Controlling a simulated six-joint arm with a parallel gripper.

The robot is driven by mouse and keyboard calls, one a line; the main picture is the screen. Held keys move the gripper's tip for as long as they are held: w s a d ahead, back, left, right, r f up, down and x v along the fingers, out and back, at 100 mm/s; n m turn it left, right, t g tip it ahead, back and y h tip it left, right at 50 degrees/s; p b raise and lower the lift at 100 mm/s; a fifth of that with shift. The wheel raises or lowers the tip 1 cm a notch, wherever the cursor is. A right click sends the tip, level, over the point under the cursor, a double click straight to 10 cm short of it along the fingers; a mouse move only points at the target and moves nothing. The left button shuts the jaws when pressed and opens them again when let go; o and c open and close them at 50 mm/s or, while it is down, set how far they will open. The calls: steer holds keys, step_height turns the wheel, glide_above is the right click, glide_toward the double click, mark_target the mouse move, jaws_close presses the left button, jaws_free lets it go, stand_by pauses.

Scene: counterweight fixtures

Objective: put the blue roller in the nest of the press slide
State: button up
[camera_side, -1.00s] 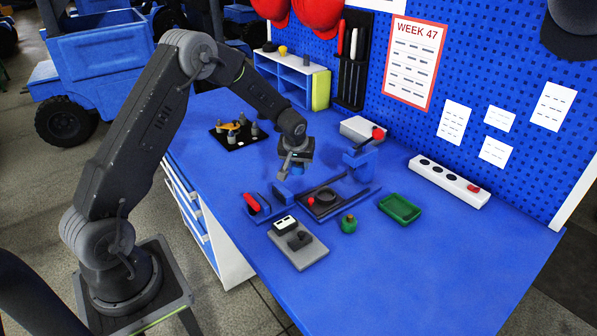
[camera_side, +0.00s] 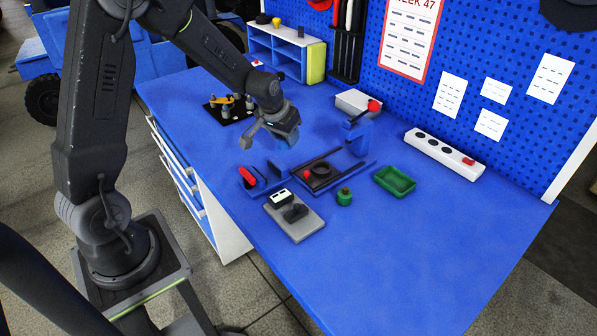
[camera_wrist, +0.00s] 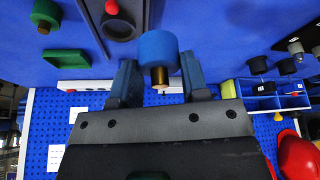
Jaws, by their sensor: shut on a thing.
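The blue roller (camera_wrist: 158,48) is a short blue cylinder with a brass stem below it in the wrist view. My gripper (camera_wrist: 158,78) is shut on it, with a finger on each side. In the side view my gripper (camera_side: 285,138) is tilted and holds the roller (camera_side: 287,142) above the table, left of and behind the press slide. The press slide (camera_side: 321,174) is a dark plate with a round ring-shaped nest and a red knob beside it. In the wrist view part of the slide (camera_wrist: 120,24) shows at the top. The roller is apart from it.
A blue press stand (camera_side: 357,136) with a red knob stands behind the slide. A red-handled fixture (camera_side: 250,178), a grey plate (camera_side: 297,222), a green weight (camera_side: 344,197) and a green tray (camera_side: 410,182) lie around it. A black peg plate (camera_side: 216,113) is behind. The right front table is clear.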

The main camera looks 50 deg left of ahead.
steer(key=s+d+m+h, duration=0.1)
steer(key=s+d+m, duration=0.15)
steer(key=d, duration=0.65)
steer(key=w+a+r+n+y, duration=0.1)
steer(key=w+a+r+n, duration=0.1)
steer(key=a, duration=0.4)
steer(key=w+a+r+n, duration=0.1)
steer(key=w+a+r, duration=0.1)
steer(key=a, duration=0.5)
steer(key=shift+y, duration=0.3)
steer(key=shift+w+d+f, duration=1.1)
steer(key=shift+d+f, duration=0.45)
steer(key=shift+f, duration=0.25)
steer(key=shift+w+d+f, duration=1.15)
steer(key=shift+d+f, duration=0.45)
steer(key=shift+f, duration=0.25)
steer(key=shift+w+d+f, duration=1.1)
steer(key=shift+d+f, duration=0.45)
steer(key=shift+f, duration=0.6)
steer(key=shift+f, duration=0.3)
steer(key=o, duration=1)
steer(key=shift+c, duration=0.2)
steer(key=shift+r, duration=0.1)
